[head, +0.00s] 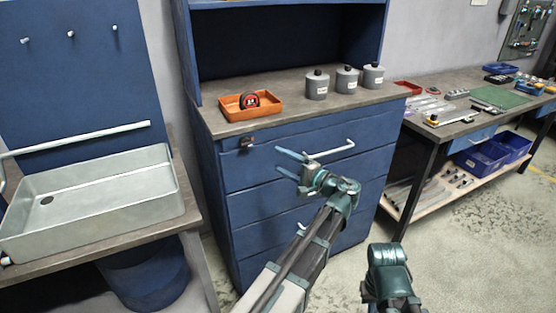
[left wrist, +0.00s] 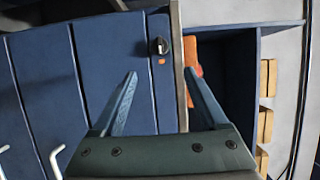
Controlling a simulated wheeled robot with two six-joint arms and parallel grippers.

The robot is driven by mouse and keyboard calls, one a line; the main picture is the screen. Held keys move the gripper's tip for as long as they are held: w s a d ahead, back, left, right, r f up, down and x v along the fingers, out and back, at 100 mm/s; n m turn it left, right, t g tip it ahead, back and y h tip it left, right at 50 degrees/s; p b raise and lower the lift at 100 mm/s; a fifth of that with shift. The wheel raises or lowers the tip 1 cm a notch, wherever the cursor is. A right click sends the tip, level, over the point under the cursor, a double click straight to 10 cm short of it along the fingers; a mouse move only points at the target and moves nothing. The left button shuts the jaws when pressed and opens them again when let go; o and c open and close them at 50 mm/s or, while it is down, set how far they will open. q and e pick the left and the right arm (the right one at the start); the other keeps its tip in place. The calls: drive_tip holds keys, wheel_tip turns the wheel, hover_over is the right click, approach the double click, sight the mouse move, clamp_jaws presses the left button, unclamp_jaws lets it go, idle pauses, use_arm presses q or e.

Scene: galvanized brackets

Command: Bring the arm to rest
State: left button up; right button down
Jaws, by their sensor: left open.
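My left gripper (head: 279,160) is open and empty in front of the blue drawer cabinet (head: 270,165), near its upper drawers. Its arm reaches up from the bottom of the head view. In the left wrist view, the two blue fingers of the left gripper (left wrist: 160,78) stand wide apart with nothing held between them. Beyond them are the cabinet's drawer fronts (left wrist: 100,50) and a small black lock. My right arm shows only as a teal link at the bottom of the head view; its gripper is outside the picture.
On the cabinet top are an orange tray (head: 229,112) with a tape measure (head: 249,100) and three grey containers (head: 317,86). Left is a metal sink (head: 90,205); right is a workbench (head: 455,128) with tools and blue bins (head: 483,158). Floor between is clear.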

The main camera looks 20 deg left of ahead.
idle(0.4)
use_arm(q)
drive_tip(key=s+d+f+g+h+p, duration=0.2)
drive_tip(key=s+d+f+h+p, duration=0.1)
drive_tip(key=s+d+h, duration=0.2)
drive_tip(key=s+d+f+g+h+p, duration=0.2)
drive_tip(key=s+d+f+h+p, duration=0.2)
drive_tip(key=s+d, duration=0.6)
drive_tip(key=s+d+f+g+h+p, duration=0.1)
drive_tip(key=s+d+f+h+p, duration=0.2)
drive_tip(key=s+d+h, duration=0.4)
drive_tip(key=shift+s+d+f+g+p, duration=0.25)
drive_tip(key=shift+s+d+g+p, duration=0.15)
drive_tip(key=shift+s+d+p, duration=0.4)
drive_tip(key=shift+s+a, duration=0.1)
drive_tip(key=shift+a, duration=0.15)
